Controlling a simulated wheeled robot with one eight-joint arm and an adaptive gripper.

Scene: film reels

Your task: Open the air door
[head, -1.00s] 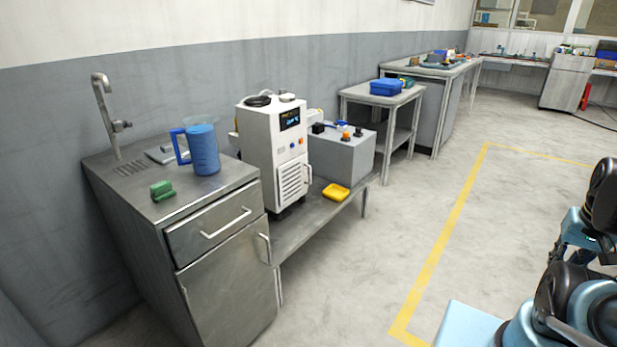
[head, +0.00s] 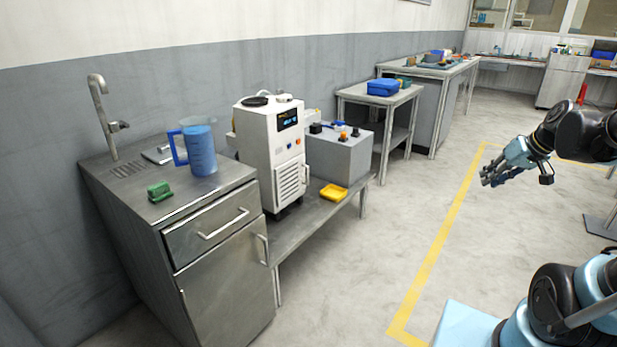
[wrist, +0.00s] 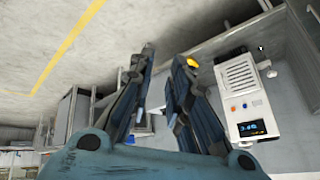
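The white machine (head: 272,152) stands on the low metal bench and has a display, coloured buttons and a louvred panel, which I take as the air door (head: 292,182), low on its front. The louvred panel looks closed. It also shows in the wrist view (wrist: 238,75), where the machine appears upside down at the right. My gripper (head: 490,180) is in the air over the floor, well to the right of the machine and apart from it. In the wrist view its two fingers (wrist: 163,65) are spread with nothing between them.
A metal cabinet (head: 225,270) with a blue jug (head: 201,152) and a green object (head: 159,191) stands left of the machine. The floor in front is open.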

